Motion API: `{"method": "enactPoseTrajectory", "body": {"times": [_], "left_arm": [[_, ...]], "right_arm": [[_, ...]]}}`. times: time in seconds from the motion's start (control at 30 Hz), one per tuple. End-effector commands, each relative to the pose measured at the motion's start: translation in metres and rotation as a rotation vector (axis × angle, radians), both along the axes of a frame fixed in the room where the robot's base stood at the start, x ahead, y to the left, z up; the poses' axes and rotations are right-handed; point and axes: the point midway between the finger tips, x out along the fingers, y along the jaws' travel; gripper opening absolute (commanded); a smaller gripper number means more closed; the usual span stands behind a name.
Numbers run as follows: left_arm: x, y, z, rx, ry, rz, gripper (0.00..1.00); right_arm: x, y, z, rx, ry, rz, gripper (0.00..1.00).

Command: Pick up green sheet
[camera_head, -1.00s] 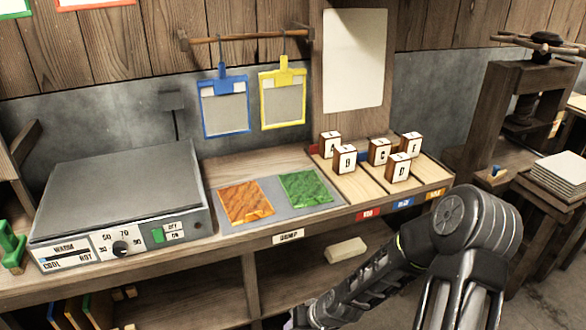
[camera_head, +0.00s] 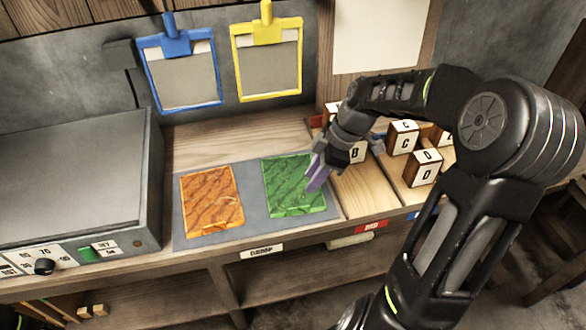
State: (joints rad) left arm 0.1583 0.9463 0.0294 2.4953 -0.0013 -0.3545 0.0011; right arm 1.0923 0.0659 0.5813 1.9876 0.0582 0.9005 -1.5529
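The green sheet (camera_head: 292,188) lies flat on the grey mat (camera_head: 245,225), to the right of the orange sheet (camera_head: 212,198). My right gripper (camera_head: 317,180) reaches in from the right with its purple-tipped fingers at the right edge of the green sheet. The fingers overlap the sheet's edge in the view; I cannot tell whether they touch it, or whether they are apart or together. My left gripper is not in view.
Lettered blocks (camera_head: 403,137) stand on the wooden trays to the right, partly behind my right arm. A hot plate (camera_head: 70,185) stands at the left. Blue (camera_head: 180,75) and yellow (camera_head: 266,60) hanging frames are above the back of the bench.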

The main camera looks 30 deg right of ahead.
Motion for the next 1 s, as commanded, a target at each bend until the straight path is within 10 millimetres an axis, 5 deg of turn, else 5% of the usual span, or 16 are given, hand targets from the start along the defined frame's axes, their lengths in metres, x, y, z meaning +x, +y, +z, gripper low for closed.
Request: {"method": "enactPoseTrajectory", "body": {"times": [0.3,1.0], "left_arm": [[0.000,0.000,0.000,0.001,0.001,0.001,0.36],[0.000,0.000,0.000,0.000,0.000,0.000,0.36]], "right_arm": [[-0.016,0.010,0.001,0.008,-0.003,0.203,0.30],[-0.012,0.019,-0.024,0.007,-0.006,0.201,0.30]]}}
